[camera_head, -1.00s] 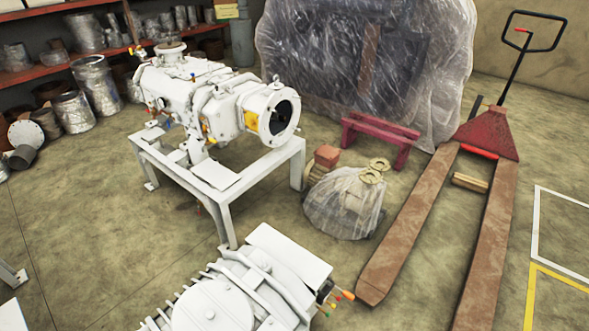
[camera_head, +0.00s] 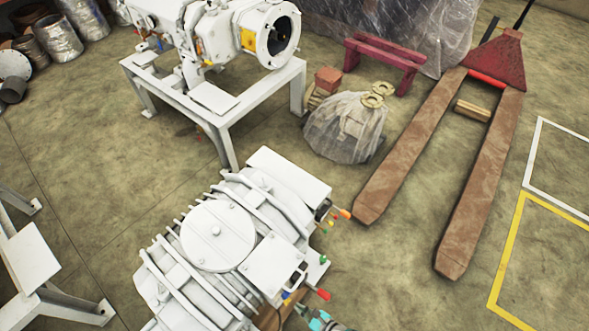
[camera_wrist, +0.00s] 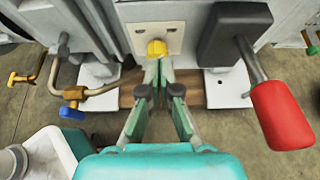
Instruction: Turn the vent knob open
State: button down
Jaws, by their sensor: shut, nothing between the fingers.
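The white screw vacuum pump (camera_head: 216,232) stands at the lower middle of the head view. In the wrist view a yellow knob (camera_wrist: 157,48) sits on a pale plate on its side. A blue knob (camera_wrist: 72,113) and a yellow handle (camera_wrist: 22,78) are on bent pipes at the left. A large red handle (camera_wrist: 284,115) is at the right. No label shows which is the vent knob. My gripper (camera_wrist: 159,70) is shut and empty, its fingertips just in front of the yellow knob; contact cannot be told. Part of my gripper shows at the bottom of the head view (camera_head: 303,311).
A second white machine on a white stand (camera_head: 213,100) is behind. A plastic-wrapped bundle (camera_head: 345,125) and a pallet jack (camera_head: 482,175) stand at the right. Another white stand (camera_head: 28,262) is at the left. Floor is clear at the lower right.

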aim_at(287, 301)
jog(key=shift+s+d, duration=0.6)
jog(key=shift+d, duration=0.2)
jog(key=w+a, duration=0.3)
jog(key=a, duration=0.2)
jog(key=shift+w+f, duration=0.15)
jog(key=shift+w, duration=0.1)
dwell(0.4)
jog(key=shift+f, duration=0.2)
dwell(0.5)
jog(key=shift+s, duration=0.2)
dwell(0.5)
